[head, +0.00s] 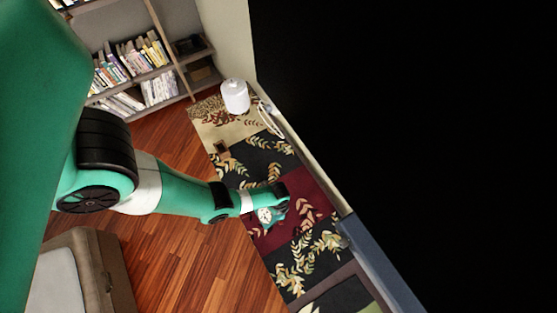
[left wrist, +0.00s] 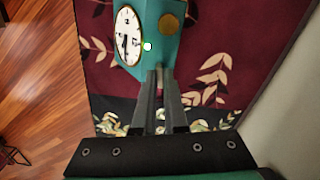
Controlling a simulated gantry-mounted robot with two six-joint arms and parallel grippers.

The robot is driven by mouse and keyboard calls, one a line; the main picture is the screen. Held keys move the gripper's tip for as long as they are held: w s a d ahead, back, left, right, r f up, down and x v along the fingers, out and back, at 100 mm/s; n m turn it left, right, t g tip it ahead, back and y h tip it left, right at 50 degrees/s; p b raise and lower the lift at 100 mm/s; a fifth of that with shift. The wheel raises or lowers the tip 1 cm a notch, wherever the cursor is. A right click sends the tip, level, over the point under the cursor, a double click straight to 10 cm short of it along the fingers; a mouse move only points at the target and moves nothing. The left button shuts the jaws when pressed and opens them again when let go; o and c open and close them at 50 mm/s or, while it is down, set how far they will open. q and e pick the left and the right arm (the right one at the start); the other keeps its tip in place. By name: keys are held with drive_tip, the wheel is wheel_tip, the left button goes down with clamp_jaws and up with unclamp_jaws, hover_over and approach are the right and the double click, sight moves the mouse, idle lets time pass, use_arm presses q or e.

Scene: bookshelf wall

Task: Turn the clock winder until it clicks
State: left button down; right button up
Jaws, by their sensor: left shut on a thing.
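The clock (left wrist: 128,36) is a teal box with a white round dial and dark hands, seen in the left wrist view at the top. A gold disc (left wrist: 169,22) is on its neighbouring face, and a small pale knob-like spot (left wrist: 147,46) shows near the dial's edge. My left gripper (left wrist: 162,70) has its dark fingertips close together against the clock's near side, shut on a small part there, apparently the winder, which the fingertips hide. In the head view the clock (head: 265,215) is small, beside my left gripper (head: 279,204). My right gripper is not in view.
The clock is over a patterned leaf-print strip (head: 305,236) along the wall. Bookshelves (head: 155,85) are at the back. Wood floor (head: 205,260) is clear; a padded piece (head: 95,265) stands lower left.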

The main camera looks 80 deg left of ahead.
use_arm(q)
drive_tip(key=shift+m, duration=0.6)
drive_tip(key=c, duration=1)
unclamp_jaws()
drive_tip(key=shift+o, duration=0.2)
drive_tip(key=shift+r, duration=0.1)
wheel_tip(320, 180, up, 11)
drive_tip(key=p, duration=1.1)
drive_tip(key=shift+r+p, duration=0.15)
drive_tip(key=shift+p, duration=0.15)
